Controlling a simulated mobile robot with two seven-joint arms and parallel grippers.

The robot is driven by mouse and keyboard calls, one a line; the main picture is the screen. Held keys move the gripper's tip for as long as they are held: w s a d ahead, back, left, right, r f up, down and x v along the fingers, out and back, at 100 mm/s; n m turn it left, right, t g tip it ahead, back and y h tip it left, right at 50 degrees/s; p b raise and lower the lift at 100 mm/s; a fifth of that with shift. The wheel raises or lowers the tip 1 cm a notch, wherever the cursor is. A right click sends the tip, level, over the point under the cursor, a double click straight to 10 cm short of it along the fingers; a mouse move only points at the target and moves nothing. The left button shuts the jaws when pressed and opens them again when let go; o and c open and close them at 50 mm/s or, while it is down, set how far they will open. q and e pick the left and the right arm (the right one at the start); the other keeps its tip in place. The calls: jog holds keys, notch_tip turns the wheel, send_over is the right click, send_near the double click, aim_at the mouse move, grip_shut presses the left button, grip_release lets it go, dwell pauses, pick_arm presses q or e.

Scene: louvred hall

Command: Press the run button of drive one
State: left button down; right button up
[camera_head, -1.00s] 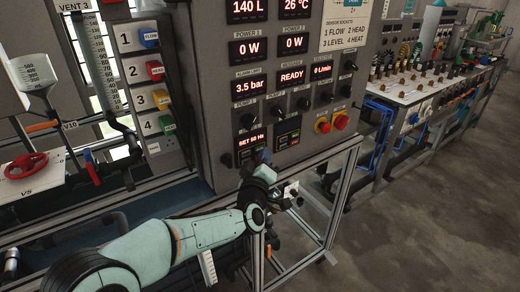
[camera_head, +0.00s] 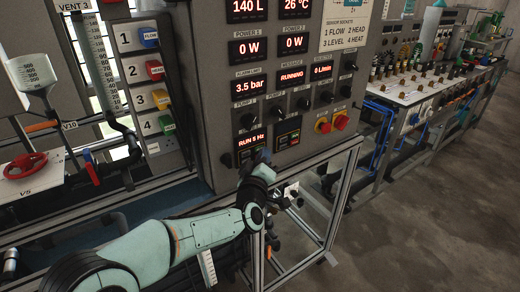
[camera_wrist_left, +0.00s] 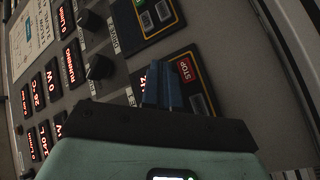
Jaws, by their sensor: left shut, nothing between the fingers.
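The drive one panel (camera_head: 246,141) is at the lower left of the grey control cabinet. Its red display reads "RUN 5 Hz". My left gripper (camera_head: 262,156) is shut and empty, with its tips at this panel. In the left wrist view the blue fingers of the gripper (camera_wrist_left: 162,70) reach over the yellow-edged drive panel (camera_wrist_left: 202,88), beside its red STOP button (camera_wrist_left: 185,70). The fingers hide the run button, and I cannot tell if they touch it. The message display (camera_head: 291,77) reads "RUNNING". My right gripper is not in view.
A second drive panel (camera_head: 287,134) sits just right of drive one. Black knobs (camera_head: 276,111) are above, and red and yellow emergency buttons (camera_head: 340,121) are to the right. A metal frame (camera_head: 330,205) stands below the cabinet. Open floor (camera_head: 430,225) lies at the right.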

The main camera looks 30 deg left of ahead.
pick_arm(q)
jog(key=shift+s+d, duration=0.25)
jog(key=shift+d, duration=0.3)
jog(key=shift+d, duration=0.1)
jog(key=d, duration=0.1)
jog(key=s+d, duration=0.1)
jog(key=d, duration=0.1)
jog(key=s+d, duration=0.1)
jog(key=shift+d+p, duration=0.25)
jog(key=shift+p, duration=0.1)
dwell(0.6)
